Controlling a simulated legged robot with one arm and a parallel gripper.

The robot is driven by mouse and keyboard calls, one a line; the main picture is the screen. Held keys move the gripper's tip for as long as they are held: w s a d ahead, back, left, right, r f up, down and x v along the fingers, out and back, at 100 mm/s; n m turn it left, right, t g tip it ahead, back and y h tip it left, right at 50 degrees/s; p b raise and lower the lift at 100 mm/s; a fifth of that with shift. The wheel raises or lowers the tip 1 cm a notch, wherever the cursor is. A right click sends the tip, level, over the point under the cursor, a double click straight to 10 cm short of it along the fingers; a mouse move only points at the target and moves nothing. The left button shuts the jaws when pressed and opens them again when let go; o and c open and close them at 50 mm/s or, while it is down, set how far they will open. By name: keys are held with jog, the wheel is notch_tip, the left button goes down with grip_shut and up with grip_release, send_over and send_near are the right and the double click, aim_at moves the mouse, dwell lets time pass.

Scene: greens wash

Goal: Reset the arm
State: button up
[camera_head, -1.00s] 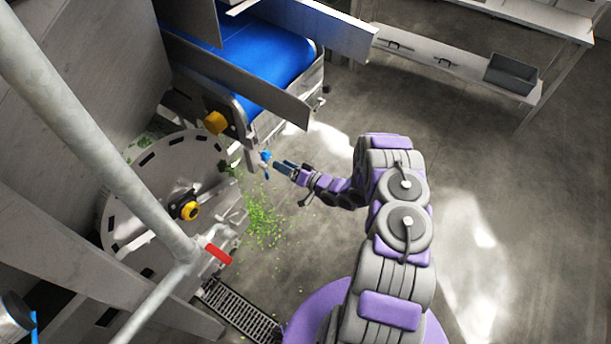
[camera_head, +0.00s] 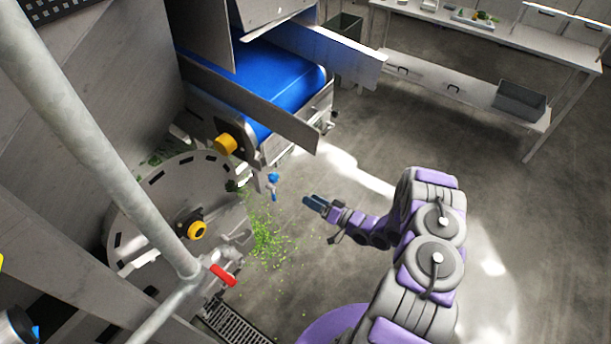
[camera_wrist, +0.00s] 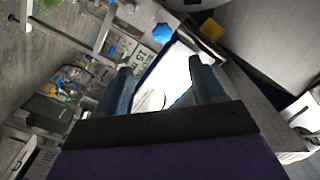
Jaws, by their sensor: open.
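My gripper (camera_head: 315,203) is at the end of my purple and grey arm, over the floor to the right of a small blue-handled valve (camera_head: 273,183). A gap shows between it and the valve. In the wrist view my gripper (camera_wrist: 160,78) has its two fingers spread, with nothing held between them. A blue round knob (camera_wrist: 163,33), likely the valve's handle, shows beyond the fingertips in that view.
A blue conveyor belt (camera_head: 285,80) with metal side guards stands behind my gripper. A round metal drum lid (camera_head: 165,205) and a railing pipe (camera_head: 95,130) are at left. Green leaf scraps (camera_head: 265,240) litter the floor. A workbench (camera_head: 480,85) is at back right. Floor at right is clear.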

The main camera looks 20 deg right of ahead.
jog(key=w+d+r+n+g+h, duration=0.2)
jog(key=w+d+r+g+h, duration=0.35)
jog(key=d+h, duration=0.35)
jog(key=s+d+r+g+h, duration=0.1)
jog(key=s+r+h, duration=0.15)
jog(key=r, duration=0.55)
jog(key=s+d+r+g+h, duration=0.2)
jog(key=s+r, duration=0.2)
jog(key=r, duration=0.4)
jog(key=s+a+r+g+y, duration=0.1)
jog(key=s+a+r+g, duration=0.1)
jog(key=s+a+r, duration=0.2)
jog(key=s+a+r+g+y, duration=0.1)
jog(key=s+a+r+g, duration=0.2)
jog(key=s+a, duration=0.7)
jog(key=s+a+r+g+y, duration=0.1)
jog(key=s+a+r+g, duration=0.2)
jog(key=s, duration=2)
jog(key=a+r, duration=0.3)
jog(key=a, duration=0.2)
jog(key=shift+s+b, duration=0.25)
jog(key=shift+b, duration=0.1)
